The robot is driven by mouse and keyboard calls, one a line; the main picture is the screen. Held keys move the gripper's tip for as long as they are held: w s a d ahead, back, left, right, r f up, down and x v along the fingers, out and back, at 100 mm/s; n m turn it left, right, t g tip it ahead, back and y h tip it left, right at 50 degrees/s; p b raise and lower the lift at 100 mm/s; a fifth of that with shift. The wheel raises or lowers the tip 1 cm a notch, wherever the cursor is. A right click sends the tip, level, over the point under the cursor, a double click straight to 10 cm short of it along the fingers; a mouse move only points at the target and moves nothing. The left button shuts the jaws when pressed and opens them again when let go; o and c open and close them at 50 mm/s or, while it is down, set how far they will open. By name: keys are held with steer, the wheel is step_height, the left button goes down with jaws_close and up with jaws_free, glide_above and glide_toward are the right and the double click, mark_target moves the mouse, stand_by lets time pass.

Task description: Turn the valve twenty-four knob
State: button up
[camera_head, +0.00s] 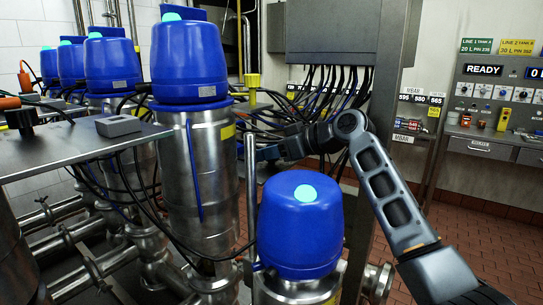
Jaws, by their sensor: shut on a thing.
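My arm rises from the lower right, bends at the elbow and reaches left behind the front blue-capped valve. My gripper (262,153), dark and small at its end, is beside a thin vertical steel pipe, close to the tall steel valve body (208,165). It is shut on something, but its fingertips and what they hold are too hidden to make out. Several valves have blue caps with cyan tops: a near one (300,230), a tall one (188,65) and others in a row to the left. I can read no number twenty-four, and cannot tell which knob is meant.
A grey cabinet (330,30) with hanging black cables stands behind my arm. A steel table (70,145) is at left, above steel piping. A control panel (500,95) marked READY is at right. Red brick floor (480,245) is open at lower right.

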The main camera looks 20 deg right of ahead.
steer(key=shift+f+n+g+y+b, duration=0.25)
steer(key=shift+n+g+y+b, duration=0.3)
steer(key=shift+b, duration=0.25)
steer(key=shift+r+n+g, duration=0.25)
steer(key=shift+n, duration=0.1)
steer(key=o, duration=1)
steer(key=shift+c, duration=0.2)
steer(key=shift+r+p, duration=0.1)
steer(key=shift+p, duration=0.3)
